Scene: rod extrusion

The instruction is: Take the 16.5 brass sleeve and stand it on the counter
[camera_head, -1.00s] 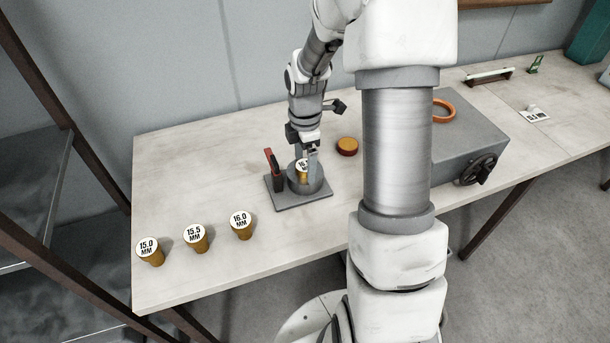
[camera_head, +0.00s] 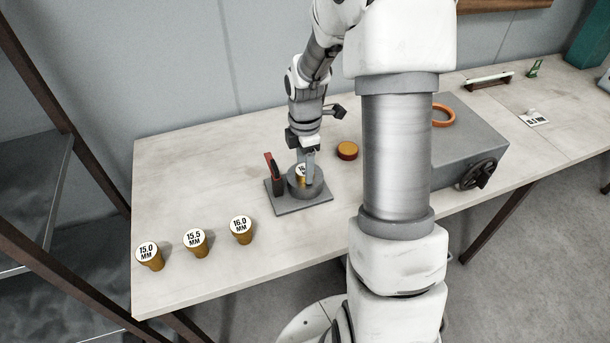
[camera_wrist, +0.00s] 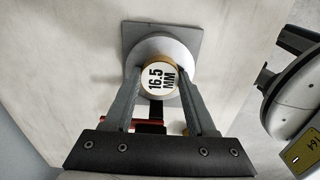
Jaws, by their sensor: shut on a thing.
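The 16.5 brass sleeve (camera_wrist: 158,79) has a white top marked "16.5 MM". It sits in the round grey holder (camera_head: 318,186) on a square base plate with a red-handled clamp (camera_head: 271,165). Only its upper part shows in the head view (camera_head: 301,174). My gripper (camera_head: 307,168) points down over the holder and is shut on the sleeve. In the wrist view its fingers (camera_wrist: 160,92) lie on both sides of the sleeve. The sleeve's lower part is hidden in the holder.
Brass sleeves marked 15.0 (camera_head: 151,257), 15.5 (camera_head: 196,242) and 16.0 (camera_head: 241,230) stand in a row on the counter (camera_head: 190,160) at left. An orange-topped round piece (camera_head: 347,150) is right of the holder. A grey machine with a handwheel (camera_head: 476,172) stands further right.

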